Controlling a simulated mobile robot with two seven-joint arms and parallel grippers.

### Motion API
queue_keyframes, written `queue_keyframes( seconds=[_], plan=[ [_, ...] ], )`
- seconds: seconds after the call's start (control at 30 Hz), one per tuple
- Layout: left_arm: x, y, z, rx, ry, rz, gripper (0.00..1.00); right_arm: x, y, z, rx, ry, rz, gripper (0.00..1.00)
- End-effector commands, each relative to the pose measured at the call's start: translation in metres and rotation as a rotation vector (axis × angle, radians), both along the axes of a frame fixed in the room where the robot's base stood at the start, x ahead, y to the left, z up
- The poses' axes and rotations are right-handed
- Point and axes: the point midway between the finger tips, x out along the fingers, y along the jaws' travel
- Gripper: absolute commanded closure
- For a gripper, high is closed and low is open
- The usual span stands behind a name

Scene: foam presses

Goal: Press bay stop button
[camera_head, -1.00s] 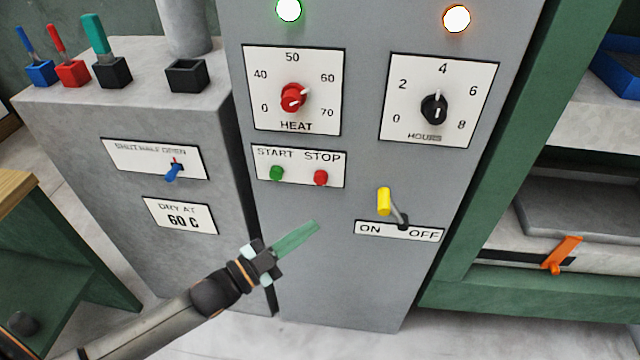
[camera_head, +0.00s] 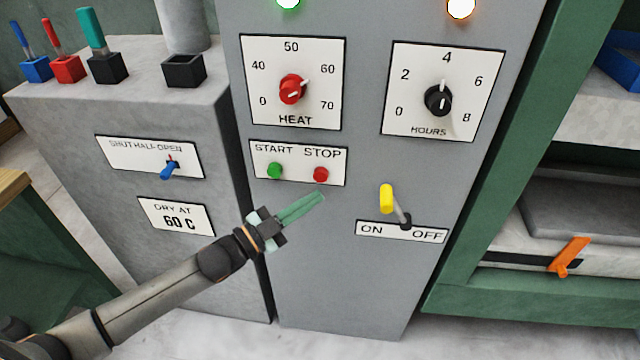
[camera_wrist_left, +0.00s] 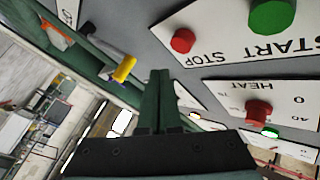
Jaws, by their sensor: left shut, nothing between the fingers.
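The red stop button (camera_head: 320,174) sits under the word STOP on a white plate of the grey cabinet, right of the green start button (camera_head: 275,171). In the left wrist view the stop button (camera_wrist_left: 183,41) shows above and slightly right of my fingers. My left gripper (camera_head: 322,197) is shut and empty, its green fingertips just below the stop button in the head view. The wrist view shows the shut fingers (camera_wrist_left: 160,72) apart from the button in the picture. Whether they touch the cabinet face I cannot tell. My right gripper is not in view.
A yellow-handled ON/OFF lever (camera_head: 387,199) juts out to the right of my fingertips. The red heat knob (camera_head: 291,90) and black hours knob (camera_head: 438,99) are above.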

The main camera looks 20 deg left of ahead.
Motion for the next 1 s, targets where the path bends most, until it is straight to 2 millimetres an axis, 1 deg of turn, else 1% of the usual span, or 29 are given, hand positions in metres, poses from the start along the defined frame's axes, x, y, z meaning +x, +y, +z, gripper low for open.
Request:
queue_keyframes(
  seconds=[0.03,0.1,0.3,1.0],
  plan=[
    [0.007,0.001,-0.003,0.002,-0.002,0.0,1.0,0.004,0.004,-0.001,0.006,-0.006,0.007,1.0],
    [0.013,0.002,-0.002,0.0,-0.001,0.0,1.0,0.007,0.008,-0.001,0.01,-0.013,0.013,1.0],
    [0.024,0.005,-0.001,0.0,0.0,-0.001,1.0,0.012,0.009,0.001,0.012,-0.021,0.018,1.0],
    [0.025,0.005,0.0,0.0,0.001,-0.001,1.0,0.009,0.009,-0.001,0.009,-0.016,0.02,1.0]
  ],
)
